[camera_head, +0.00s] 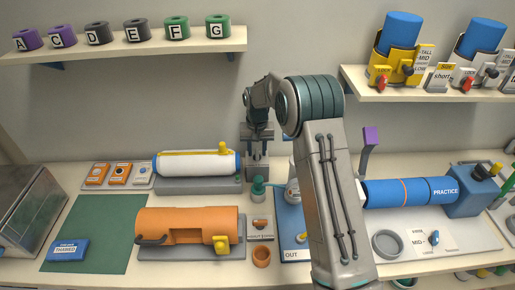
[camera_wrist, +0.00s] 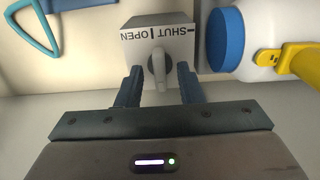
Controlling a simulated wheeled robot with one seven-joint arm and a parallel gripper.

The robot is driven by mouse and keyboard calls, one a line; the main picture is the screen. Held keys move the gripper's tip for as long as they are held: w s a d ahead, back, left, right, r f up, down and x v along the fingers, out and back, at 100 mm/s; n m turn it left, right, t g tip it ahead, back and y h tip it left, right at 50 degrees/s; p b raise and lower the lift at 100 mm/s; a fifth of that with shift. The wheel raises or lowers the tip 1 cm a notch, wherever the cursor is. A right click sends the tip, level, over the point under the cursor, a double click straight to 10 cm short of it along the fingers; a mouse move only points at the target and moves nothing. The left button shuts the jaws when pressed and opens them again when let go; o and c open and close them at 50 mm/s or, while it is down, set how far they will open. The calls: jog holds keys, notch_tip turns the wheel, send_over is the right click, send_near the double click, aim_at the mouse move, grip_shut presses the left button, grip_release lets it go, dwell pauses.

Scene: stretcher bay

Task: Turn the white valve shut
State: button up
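The white valve is a pale lever knob (camera_wrist: 158,69) on the front of a grey box marked SHUT and OPEN (camera_wrist: 181,48). In the wrist view the lettering is upside down, and the knob stands roughly in line with the stroke between the two words. My gripper (camera_wrist: 158,86) is open, with one dark blue finger on each side of the knob. A gap shows on both sides, so the fingers look apart from it. In the head view my gripper (camera_head: 258,150) is at the back of the bench, just right of the white cylinder; the knob cannot be made out there.
The white cylinder (camera_head: 195,164) with blue ends and a yellow tap lies close beside the box. An orange cylinder (camera_head: 188,226) lies in front. A blue cylinder (camera_head: 410,191) lies right of my arm. A shelf (camera_head: 125,50) with lettered rings hangs upper left.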

grip_shut()
jog(key=shift+f+n+b, duration=0.1)
jog(key=shift+n+b, duration=0.8)
jog(key=shift+n, duration=0.2)
jog(key=n+b, duration=0.2)
jog(key=n, duration=0.2)
jog(key=n+b, duration=0.1)
jog(key=n, duration=0.4)
jog(key=shift+n, duration=0.4)
jog(key=n, duration=0.6)
